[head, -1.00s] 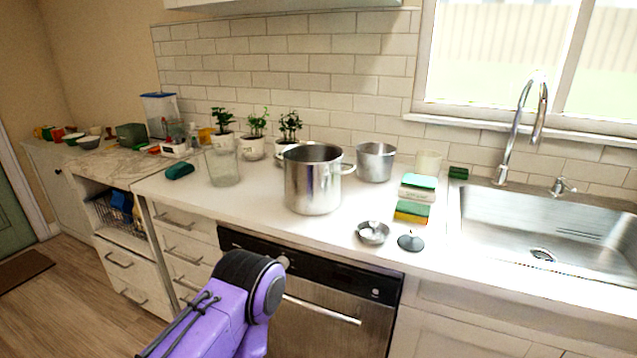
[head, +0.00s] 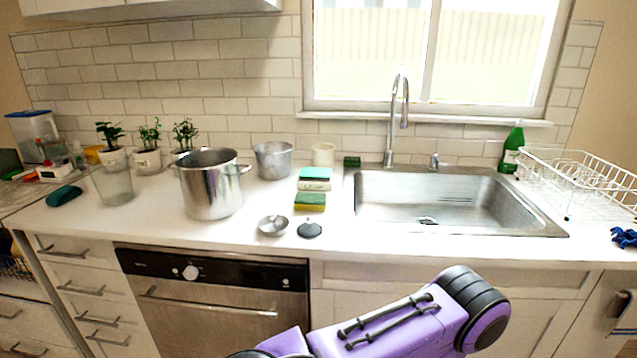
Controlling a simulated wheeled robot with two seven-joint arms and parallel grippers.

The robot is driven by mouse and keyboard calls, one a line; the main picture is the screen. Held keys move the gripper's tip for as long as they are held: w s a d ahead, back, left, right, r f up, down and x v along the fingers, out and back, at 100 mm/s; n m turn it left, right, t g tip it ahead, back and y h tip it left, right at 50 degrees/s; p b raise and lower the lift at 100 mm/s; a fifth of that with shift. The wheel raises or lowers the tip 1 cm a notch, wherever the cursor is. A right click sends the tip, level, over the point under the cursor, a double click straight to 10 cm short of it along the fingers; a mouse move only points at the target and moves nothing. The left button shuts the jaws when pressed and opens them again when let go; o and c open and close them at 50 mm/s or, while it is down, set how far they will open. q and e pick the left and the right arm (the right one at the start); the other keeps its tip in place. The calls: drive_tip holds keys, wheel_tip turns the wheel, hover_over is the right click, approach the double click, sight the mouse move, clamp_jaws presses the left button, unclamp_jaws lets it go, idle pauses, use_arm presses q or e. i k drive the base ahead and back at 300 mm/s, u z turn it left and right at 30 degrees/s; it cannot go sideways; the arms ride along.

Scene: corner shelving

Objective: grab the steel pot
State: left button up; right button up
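The steel pot (head: 211,190) stands upright on the white counter, left of the sink, in the head view. It is a tall shiny cylinder with an open top and a side handle (head: 245,169). A smaller metal pot (head: 273,161) stands behind it to the right. A purple arm link of mine shows at the bottom, in front of the cabinets and below the counter. Neither of my grippers is in view.
A glass jar (head: 112,184) stands close left of the pot, with several potted plants (head: 148,150) behind. Sponges (head: 310,201), a small metal bowl (head: 272,226) and a black lid (head: 309,230) lie to the right. Beyond are the sink (head: 440,202) and a dish rack (head: 580,180).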

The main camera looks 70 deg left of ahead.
sight(209, 178)
drive_tip(key=z, duration=0.55)
drive_tip(key=k, duration=1.65)
drive_tip(key=u, duration=2.05)
